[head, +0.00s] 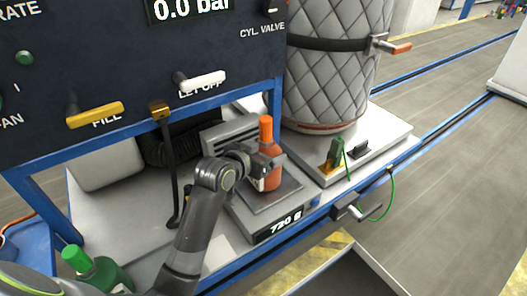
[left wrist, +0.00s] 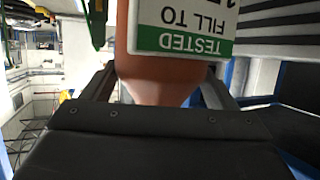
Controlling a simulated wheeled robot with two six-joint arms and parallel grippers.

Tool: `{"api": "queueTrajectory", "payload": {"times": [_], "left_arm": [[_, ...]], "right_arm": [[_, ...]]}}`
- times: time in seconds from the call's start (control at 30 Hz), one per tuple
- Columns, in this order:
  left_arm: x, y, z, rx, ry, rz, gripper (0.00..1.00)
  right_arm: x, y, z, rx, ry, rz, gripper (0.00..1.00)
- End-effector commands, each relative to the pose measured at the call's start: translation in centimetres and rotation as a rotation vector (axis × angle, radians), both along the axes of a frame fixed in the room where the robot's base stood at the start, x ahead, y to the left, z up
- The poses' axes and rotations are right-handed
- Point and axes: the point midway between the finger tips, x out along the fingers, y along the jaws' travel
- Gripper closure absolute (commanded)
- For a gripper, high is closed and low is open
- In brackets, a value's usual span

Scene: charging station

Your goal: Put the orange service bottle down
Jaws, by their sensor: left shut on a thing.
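My left gripper (head: 262,179) reaches in from the left and is shut on the bottle. In the left wrist view the bottle (left wrist: 155,70) sits between the two fingers (left wrist: 155,88), its white and green label upside down. My right gripper is not in view.
A large quilted cylinder (head: 330,70) stands behind on a white base. A panel (head: 120,60) with yellow and white levers overhangs the bench. A green bottle (head: 98,270) is at lower left. A green wire (head: 390,195) hangs by the bench's blue front rail.

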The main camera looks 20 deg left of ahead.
Motion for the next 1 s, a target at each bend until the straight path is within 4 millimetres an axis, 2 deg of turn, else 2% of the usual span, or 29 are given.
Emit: {"api": "queueTrajectory", "payload": {"times": [0.07, 0.1, 0.23, 0.53, 0.63, 0.77, 1.0], "left_arm": [[0.0, 0.0, -0.1, -0.001, -0.004, 0.000, 0.79], [0.0, 0.0, -0.3, 0.000, 0.000, 0.000, 0.17], [0.0, 0.0, -0.2, 0.000, 0.001, 0.000, 0.00], [0.0, 0.0, 0.2, 0.001, -0.001, 0.000, 0.00], [-0.7, 0.2, 0.3, 0.001, 0.001, 0.001, 0.00], [-2.3, 0.7, 1.0, 0.001, 0.000, 0.001, 0.00], [-6.4, 1.9, 2.7, 0.003, -0.001, 0.001, 0.00]], "right_arm": [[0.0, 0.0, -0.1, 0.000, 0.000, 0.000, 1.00], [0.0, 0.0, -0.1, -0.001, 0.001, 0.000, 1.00], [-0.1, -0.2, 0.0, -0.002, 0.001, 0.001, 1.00], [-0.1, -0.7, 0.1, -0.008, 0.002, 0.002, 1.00], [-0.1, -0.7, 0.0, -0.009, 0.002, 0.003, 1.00], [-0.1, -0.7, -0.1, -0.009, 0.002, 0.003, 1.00], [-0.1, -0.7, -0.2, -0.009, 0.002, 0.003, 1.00]]}}
